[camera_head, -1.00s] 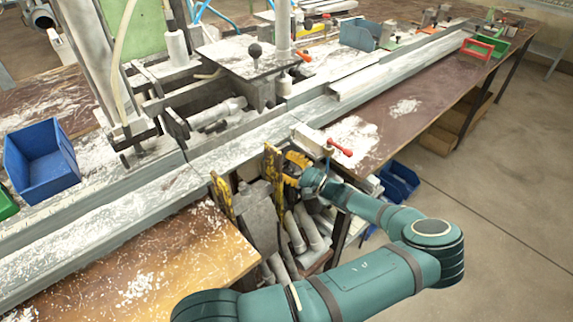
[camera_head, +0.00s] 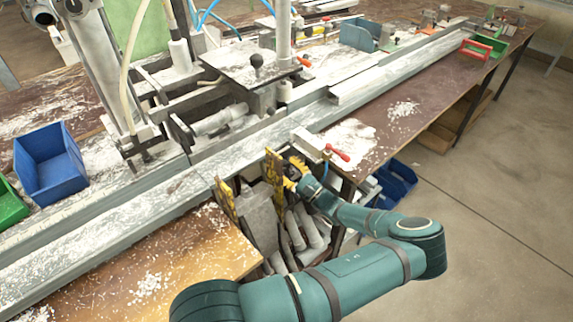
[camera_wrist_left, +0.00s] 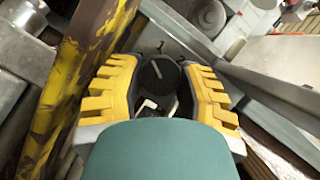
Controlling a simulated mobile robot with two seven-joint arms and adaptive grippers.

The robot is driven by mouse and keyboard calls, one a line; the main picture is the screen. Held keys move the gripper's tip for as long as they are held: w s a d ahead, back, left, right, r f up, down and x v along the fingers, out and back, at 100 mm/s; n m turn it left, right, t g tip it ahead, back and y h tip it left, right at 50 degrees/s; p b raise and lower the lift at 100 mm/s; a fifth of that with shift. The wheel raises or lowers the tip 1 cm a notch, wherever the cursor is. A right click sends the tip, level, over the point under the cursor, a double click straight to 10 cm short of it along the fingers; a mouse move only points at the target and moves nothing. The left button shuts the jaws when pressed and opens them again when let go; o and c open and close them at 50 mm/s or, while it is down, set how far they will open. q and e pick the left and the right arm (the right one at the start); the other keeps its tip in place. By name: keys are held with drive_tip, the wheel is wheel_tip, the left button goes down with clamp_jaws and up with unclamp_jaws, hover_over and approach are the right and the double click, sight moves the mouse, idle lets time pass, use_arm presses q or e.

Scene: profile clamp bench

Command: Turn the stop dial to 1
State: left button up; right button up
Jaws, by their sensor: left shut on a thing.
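The stop dial (camera_wrist_left: 157,76) is a dark round knob with a white pointer line, seen in the left wrist view. It sits between the two yellow ridged fingers of my left gripper (camera_wrist_left: 160,88), which is shut on it. In the head view, my left gripper (camera_head: 292,178) is at the bench's front edge, just right of a worn yellow upright plate (camera_head: 275,178). The dial cannot be made out clearly there. My right gripper is not in view.
A long grey rail (camera_head: 245,140) runs along the bench. A clamp with a red handle (camera_head: 337,152) stands close above the gripper. A second yellow-edged plate (camera_head: 226,200) and grey tubes (camera_head: 310,226) are near it. A blue bin (camera_head: 50,165) stands at left.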

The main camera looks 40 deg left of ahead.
use_arm(q)
drive_tip(key=shift+m+t, duration=0.5)
drive_tip(key=shift+m, duration=0.3)
drive_tip(key=o, duration=0.9)
drive_tip(key=shift+f, duration=0.1)
